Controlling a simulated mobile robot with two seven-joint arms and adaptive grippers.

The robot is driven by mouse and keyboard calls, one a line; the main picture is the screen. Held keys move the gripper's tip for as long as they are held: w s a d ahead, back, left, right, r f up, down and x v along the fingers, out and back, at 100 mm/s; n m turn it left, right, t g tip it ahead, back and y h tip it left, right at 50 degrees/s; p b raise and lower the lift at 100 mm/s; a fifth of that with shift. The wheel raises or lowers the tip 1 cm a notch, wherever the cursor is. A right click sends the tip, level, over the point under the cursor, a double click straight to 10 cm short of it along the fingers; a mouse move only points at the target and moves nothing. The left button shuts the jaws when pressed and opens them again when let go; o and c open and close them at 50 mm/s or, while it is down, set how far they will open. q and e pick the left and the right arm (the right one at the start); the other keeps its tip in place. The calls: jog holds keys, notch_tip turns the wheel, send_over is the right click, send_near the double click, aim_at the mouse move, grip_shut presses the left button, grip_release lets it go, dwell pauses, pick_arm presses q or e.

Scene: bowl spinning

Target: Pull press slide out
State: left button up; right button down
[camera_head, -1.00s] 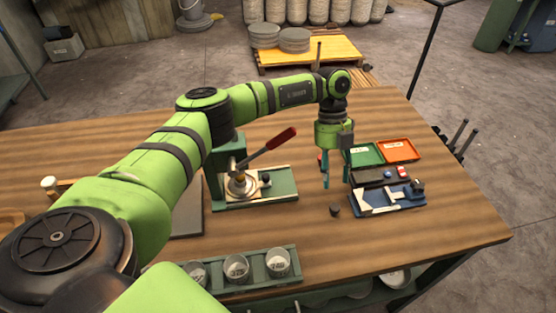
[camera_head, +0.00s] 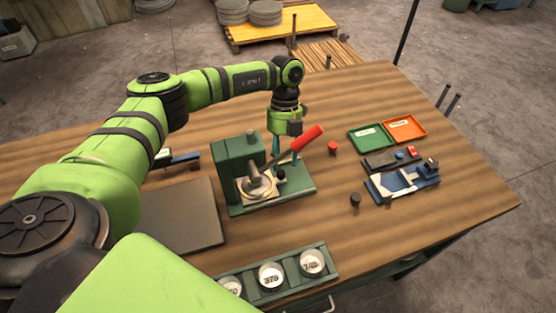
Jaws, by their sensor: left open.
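The green press (camera_head: 232,165) stands on the table with its red-handled lever (camera_head: 308,138) slanting up to the right. Its pale slide plate (camera_head: 292,187) lies on the green base, with a small dark knob (camera_head: 281,174) near its right part. A round metal piece (camera_head: 258,186) sits at the left of the plate under the press head. My right gripper is not in view.
A green tray (camera_head: 370,138) and an orange tray (camera_head: 405,130) lie at the right, behind a blue fixture (camera_head: 402,185). A red knob (camera_head: 333,148) and a dark knob (camera_head: 355,199) stand between. A rack of labelled cups (camera_head: 291,268) is in front. A grey mat (camera_head: 185,218) lies left.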

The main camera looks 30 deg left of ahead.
aim_at(281, 171)
pick_arm(q)
jog(key=shift+p+x, duration=0.4)
jog(key=shift+x, duration=0.75)
jog(key=shift+s+a+f, duration=0.1)
jog(key=shift+s+f, duration=0.15)
jog(key=shift+f, duration=0.45)
jog(key=c, duration=0.7)
grip_shut()
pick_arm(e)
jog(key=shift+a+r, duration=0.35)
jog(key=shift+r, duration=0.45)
